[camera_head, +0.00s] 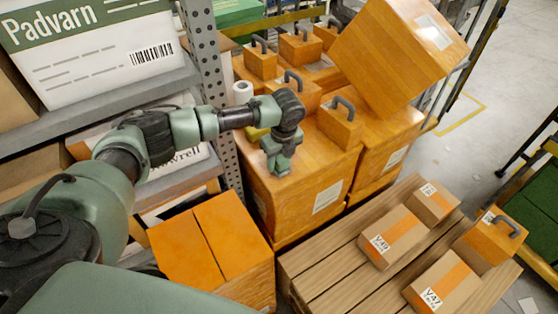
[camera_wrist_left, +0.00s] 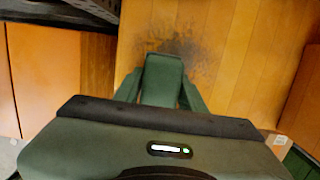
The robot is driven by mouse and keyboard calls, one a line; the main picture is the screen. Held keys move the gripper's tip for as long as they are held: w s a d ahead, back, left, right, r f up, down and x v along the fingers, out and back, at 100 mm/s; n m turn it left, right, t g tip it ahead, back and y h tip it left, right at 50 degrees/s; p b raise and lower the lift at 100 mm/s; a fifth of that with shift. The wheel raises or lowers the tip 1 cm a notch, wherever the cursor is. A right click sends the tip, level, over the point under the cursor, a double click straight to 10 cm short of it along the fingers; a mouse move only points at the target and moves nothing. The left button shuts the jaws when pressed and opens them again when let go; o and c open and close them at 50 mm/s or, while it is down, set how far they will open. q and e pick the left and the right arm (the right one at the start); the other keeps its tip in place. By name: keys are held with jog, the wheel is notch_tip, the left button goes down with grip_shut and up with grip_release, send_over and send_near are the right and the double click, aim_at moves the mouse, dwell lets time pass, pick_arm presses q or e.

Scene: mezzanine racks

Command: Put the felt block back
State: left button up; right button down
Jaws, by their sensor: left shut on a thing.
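My left gripper (camera_head: 279,163) points down over the top of a large orange wooden crate (camera_head: 310,180) in the head view. It is shut on the felt block, a dark green blocky piece (camera_wrist_left: 163,72) between the fingers in the left wrist view. In the head view the block is hard to tell from the green fingers. A dark smudge (camera_wrist_left: 178,44) marks the wood just beyond it. Whether the block touches the wood is unclear. My right gripper is out of view.
Orange boxes with grey handles (camera_head: 340,122) and a big tilted orange box (camera_head: 398,55) stand behind. A white roll (camera_head: 243,92) stands behind my forearm. A perforated rack post (camera_head: 209,60) is left. A slatted pallet (camera_head: 330,262) with several cartons (camera_head: 392,236) is front right.

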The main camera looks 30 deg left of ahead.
aim_at(282, 159)
pick_arm(q)
jog(key=shift+f, duration=0.25)
jog(key=shift+f, duration=0.15)
jog(key=o, duration=1.3)
jog(key=r, duration=0.4)
jog(key=d+r+b, duration=0.1)
jog(key=r, duration=0.3)
jog(key=s+r, duration=0.1)
jog(key=r, duration=0.3)
jog(key=shift+d+r, duration=0.15)
jog(key=shift+d, duration=0.15)
